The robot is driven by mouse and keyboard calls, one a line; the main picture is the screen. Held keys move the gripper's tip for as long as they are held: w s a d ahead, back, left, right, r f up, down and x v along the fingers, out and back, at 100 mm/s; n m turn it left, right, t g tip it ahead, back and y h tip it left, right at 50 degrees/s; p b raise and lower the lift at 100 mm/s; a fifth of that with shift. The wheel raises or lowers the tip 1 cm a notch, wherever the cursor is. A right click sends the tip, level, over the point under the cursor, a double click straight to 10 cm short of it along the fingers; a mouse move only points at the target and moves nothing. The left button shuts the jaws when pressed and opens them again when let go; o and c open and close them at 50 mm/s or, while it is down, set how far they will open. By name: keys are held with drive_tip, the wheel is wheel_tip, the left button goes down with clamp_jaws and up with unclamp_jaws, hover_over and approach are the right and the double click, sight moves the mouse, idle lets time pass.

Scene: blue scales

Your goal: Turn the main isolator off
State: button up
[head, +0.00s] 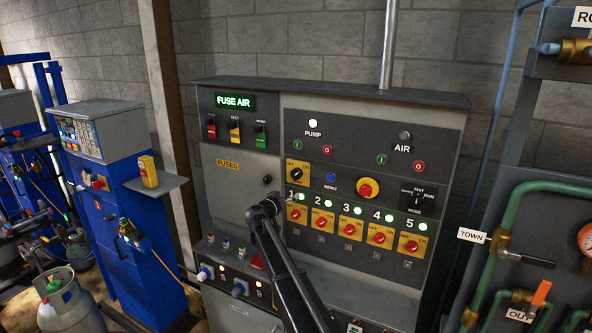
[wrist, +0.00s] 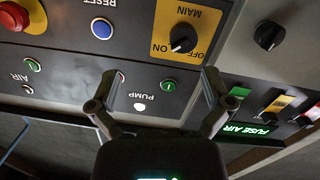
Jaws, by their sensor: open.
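The main isolator (head: 297,173) is a black rotary knob on a yellow plate marked OFF and ON, at the upper left of the control panel. In the wrist view the isolator knob (wrist: 183,38) appears upside down, with MAIN, ON and OFF lettering around it. My gripper (head: 278,203) is in front of the panel, below and left of the knob in the head view. In the wrist view my gripper (wrist: 160,78) has its two fingers wide apart, with nothing between them. The knob is beyond the fingertips, untouched.
A red emergency button (head: 367,188), a blue RESET button (head: 331,177) and the pump buttons are close to the isolator. Numbered red-knob switches (head: 349,230) line up below. A fuse cover (head: 238,180) is to the left. Pipework (head: 505,210) stands at the right.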

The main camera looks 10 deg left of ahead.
sight(294, 176)
drive_tip(key=shift+n+t+y, duration=0.3)
drive_tip(key=shift+t, duration=0.2)
drive_tip(key=a, duration=0.1)
drive_tip(key=a+r, duration=0.1)
drive_tip(key=w+a, duration=0.1)
drive_tip(key=shift+a+r, duration=0.35)
drive_tip(key=shift+r, duration=0.05)
drive_tip(key=x, duration=1.3)
drive_tip(key=shift+w+d, duration=0.15)
drive_tip(key=shift+w, duration=0.2)
drive_tip(key=c, duration=1.1)
